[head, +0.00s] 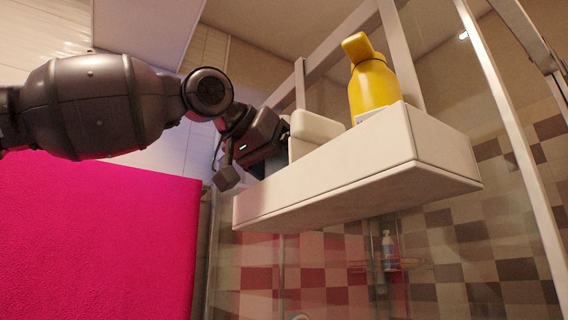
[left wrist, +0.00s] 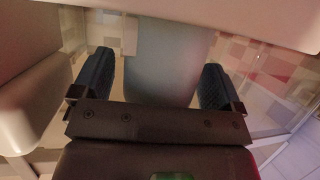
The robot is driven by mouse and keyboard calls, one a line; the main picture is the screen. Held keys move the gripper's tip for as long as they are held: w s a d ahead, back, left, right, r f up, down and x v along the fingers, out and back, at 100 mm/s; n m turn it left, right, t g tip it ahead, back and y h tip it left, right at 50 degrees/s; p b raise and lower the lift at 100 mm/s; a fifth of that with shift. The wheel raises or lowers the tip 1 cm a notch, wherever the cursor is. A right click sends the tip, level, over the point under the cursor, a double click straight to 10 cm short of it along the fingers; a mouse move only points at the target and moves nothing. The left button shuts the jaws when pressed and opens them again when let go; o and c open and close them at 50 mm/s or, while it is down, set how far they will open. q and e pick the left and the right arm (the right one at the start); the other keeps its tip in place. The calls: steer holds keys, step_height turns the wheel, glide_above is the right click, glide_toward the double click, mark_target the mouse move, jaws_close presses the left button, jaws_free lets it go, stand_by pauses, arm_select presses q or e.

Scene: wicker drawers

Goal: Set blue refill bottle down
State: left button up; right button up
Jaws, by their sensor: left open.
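My left gripper (head: 262,138) reaches in at the left end of a white box-like shelf (head: 340,172). Its fingertips are hidden in the head view. In the left wrist view my left gripper (left wrist: 156,68) is open, with two dark ribbed fingers wide apart. A smooth pale blue-grey body, likely the blue refill bottle (left wrist: 166,62), stands between the fingers. Gaps show on both sides, so the fingers do not seem to touch it. I cannot make out the bottle clearly in the head view. My right gripper is not in view.
A yellow bottle (head: 373,86) stands on the shelf at the right. A rounded white object (head: 314,127) sits beside my gripper. A pink panel (head: 95,240) fills the lower left. A pump bottle (head: 388,252) is on a rack behind the glass.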

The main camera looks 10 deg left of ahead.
arm_select(q)
steer(key=v, duration=1.2)
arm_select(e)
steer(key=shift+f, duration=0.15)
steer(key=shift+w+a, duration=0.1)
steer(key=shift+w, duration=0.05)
